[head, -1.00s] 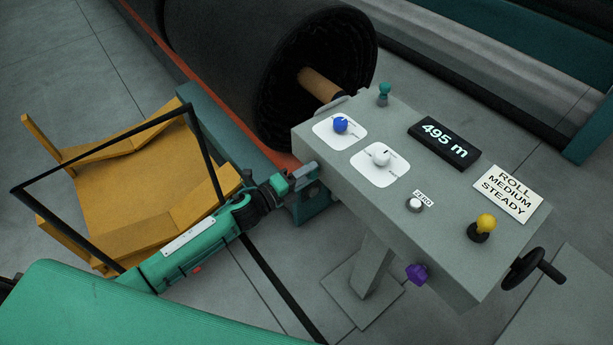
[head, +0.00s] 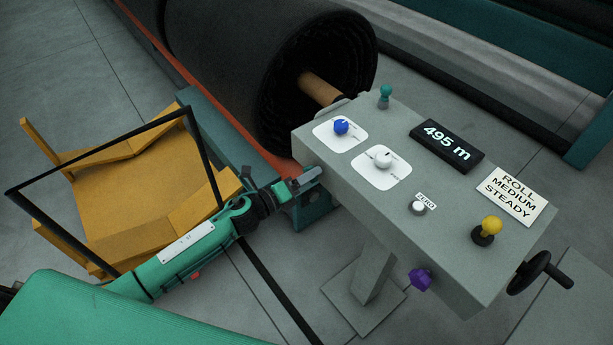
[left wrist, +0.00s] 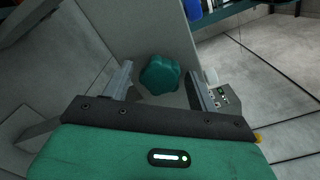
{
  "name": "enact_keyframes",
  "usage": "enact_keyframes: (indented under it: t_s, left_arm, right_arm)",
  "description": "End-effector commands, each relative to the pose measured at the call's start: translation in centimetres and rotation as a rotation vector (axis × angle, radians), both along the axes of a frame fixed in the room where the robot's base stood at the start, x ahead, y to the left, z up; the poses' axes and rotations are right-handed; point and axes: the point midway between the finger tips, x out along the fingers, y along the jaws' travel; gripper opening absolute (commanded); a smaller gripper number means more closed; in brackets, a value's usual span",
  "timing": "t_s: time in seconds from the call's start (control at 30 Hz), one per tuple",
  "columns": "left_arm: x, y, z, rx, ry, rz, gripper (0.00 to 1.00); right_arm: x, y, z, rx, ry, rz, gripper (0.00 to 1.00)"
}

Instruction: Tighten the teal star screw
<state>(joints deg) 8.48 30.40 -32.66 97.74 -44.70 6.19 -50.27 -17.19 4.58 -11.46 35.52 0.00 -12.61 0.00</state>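The teal star screw (left wrist: 160,75) shows in the left wrist view as a lobed knob on the grey side wall of the console. My left gripper (left wrist: 160,88) is open, with one finger on each side of the knob and a small gap visible on both sides. In the head view, my left gripper (head: 308,182) is at the left side of the console (head: 345,190); the star screw is hidden there. My right gripper is in neither view.
The console carries a blue knob (head: 341,126), a white knob (head: 382,161), a teal-topped peg (head: 384,95), a yellow knob (head: 490,227) and a purple knob (head: 420,279). A black netting roll (head: 270,70) stands behind. A yellow cradle (head: 140,190) lies left, near my arm.

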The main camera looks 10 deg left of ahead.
Motion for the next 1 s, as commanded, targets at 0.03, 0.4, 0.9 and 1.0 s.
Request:
enact_keyframes:
  t_s: [0.03, 0.4, 0.9, 1.0]
  left_arm:
    - [0.0, 0.0, 0.0, -0.001, -0.001, -0.001, 0.59]
    - [-1.5, 1.2, 0.0, -0.002, 0.001, 0.001, 0.59]
    - [-2.3, 1.8, 0.4, -0.056, 0.043, 0.001, 0.59]
    - [-2.3, 1.8, 0.9, -0.241, 0.188, 0.003, 0.59]
  right_arm:
    - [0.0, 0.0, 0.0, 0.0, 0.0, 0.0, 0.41]
    - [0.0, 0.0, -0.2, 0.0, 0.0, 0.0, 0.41]
    - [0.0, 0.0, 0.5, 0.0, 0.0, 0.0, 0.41]
    - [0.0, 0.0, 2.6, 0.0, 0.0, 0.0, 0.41]
